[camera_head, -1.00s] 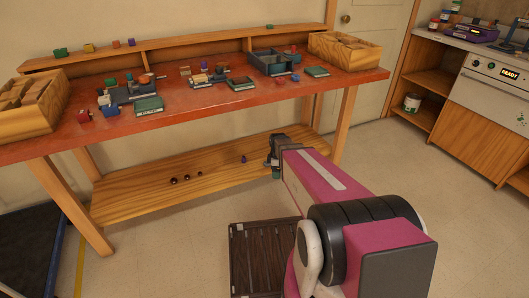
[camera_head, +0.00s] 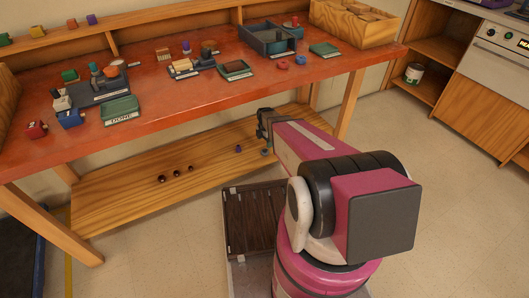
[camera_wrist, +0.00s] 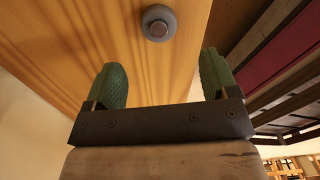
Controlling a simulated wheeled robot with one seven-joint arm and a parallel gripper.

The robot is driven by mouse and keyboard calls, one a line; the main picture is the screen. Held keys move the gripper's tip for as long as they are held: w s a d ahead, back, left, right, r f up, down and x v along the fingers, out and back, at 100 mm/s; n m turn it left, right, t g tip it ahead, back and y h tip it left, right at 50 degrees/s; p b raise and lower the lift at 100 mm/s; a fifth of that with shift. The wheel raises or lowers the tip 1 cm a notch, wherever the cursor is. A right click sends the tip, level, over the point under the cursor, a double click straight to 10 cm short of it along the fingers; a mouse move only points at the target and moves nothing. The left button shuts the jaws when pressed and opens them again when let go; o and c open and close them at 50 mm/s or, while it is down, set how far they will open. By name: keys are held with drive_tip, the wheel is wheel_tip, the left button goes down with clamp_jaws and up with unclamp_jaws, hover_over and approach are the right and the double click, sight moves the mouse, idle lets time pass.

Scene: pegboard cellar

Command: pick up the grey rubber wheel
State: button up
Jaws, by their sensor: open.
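The wheel is ahead of the fingertips, roughly in line with the gap, and not touched. In the head view my gripper (camera_head: 264,133) is at the right part of the lower shelf (camera_head: 125,200), under the workbench; I cannot make out the wheel for sure there.
The red workbench top (camera_head: 150,95) overhangs the shelf. Several small dark red pieces (camera_head: 177,174) and a purple piece (camera_head: 238,149) lie on the shelf. A table leg (camera_head: 350,95) stands right of my gripper.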

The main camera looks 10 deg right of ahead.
sight(265, 150)
wheel_tip(265, 150, down, 8)
drive_tip(key=shift+w, duration=0.1)
drive_tip(key=c, duration=1)
